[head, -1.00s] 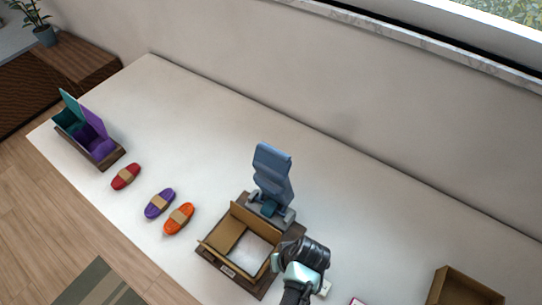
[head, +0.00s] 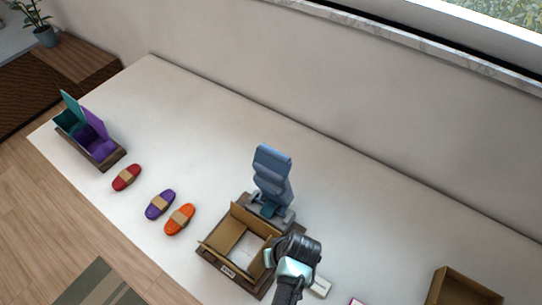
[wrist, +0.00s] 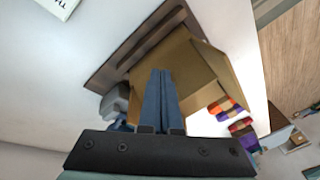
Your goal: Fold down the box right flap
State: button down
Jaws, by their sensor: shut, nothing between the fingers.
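The open cardboard box (head: 226,238) sits on a dark wooden base in the head view, with a white patch inside. A flap stands up along its back edge, and another slants out at the lower left. My gripper (head: 270,256) is at the box's right side and hides most of the right flap there. In the wrist view my gripper's closed fingers (wrist: 160,74) are shut and empty. They lie in front of a tan cardboard panel of the box (wrist: 196,82); I cannot tell whether they touch it.
A blue-grey stand (head: 272,175) rises right behind the box. Orange (head: 180,219), purple (head: 160,204) and red (head: 127,177) cord bundles lie to the left. A divided holder (head: 97,150) is at the far left, another brown box (head: 466,290) at the lower right. The back of the table is clear.

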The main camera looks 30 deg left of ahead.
aim_at(260, 254)
jog(key=shift+a, duration=0.1)
jog(key=shift+a, duration=0.75)
jog(key=shift+a+f+b, duration=0.3)
jog(key=shift+a+b, duration=0.05)
jog(key=shift+a, duration=0.45)
jog(key=shift+w+a+f+b, duration=0.1)
jog(key=shift+a+f+b, duration=0.5)
jog(key=shift+a+f, duration=0.1)
